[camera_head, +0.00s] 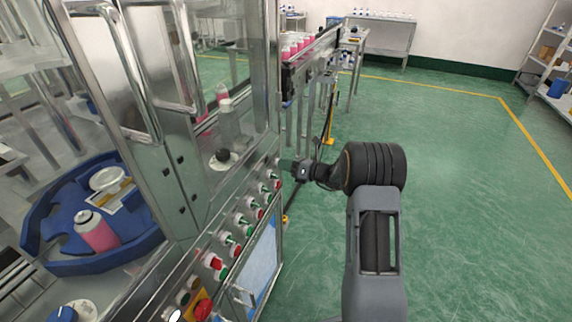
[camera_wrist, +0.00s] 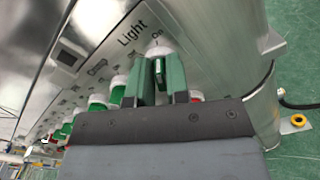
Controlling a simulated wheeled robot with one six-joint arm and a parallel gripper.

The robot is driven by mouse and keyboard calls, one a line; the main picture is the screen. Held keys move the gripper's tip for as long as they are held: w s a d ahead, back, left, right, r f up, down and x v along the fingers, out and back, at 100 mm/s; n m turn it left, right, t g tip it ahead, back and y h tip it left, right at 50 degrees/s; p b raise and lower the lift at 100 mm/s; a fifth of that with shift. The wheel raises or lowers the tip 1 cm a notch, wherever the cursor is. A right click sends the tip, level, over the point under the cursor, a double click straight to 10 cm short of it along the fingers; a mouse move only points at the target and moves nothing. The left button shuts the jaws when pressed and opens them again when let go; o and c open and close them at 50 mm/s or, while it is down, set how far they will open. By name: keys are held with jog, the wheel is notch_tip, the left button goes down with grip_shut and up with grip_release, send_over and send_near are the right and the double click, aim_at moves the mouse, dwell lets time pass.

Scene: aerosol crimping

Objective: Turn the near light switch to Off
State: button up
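The near light switch (camera_wrist: 159,52) is a round white base with a green knob on the machine's front panel. The word "Light" is printed beside it, with "On" at its edge. My gripper (camera_wrist: 158,82) has its two green fingers on either side of this knob. The gap is narrow, and I cannot tell whether the fingers touch the knob. In the head view my gripper (camera_head: 288,165) reaches the far end of the panel's switch row, and its fingertips hide most of the switch there. The knob's exact pointing direction is hard to read.
More green and red switches (camera_head: 238,220) run along the panel (camera_head: 205,235) toward me. A red emergency button (camera_head: 203,309) is at the near end. The glass and steel machine wall (camera_head: 215,185) rises beside the panel. Open green floor (camera_head: 460,190) lies to the right.

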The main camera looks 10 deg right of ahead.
grip_shut()
jog(key=shift+f+b, duration=0.1)
jog(key=shift+b, duration=0.2)
jog(key=n+b, duration=0.7)
jog(key=b, duration=0.1)
jog(key=n+b, duration=0.4)
jog(key=shift+s+a+n, duration=0.15)
jog(key=shift+s+n, duration=0.1)
jog(key=shift+n, duration=0.35)
jog(key=shift+o, duration=2)
grip_release()
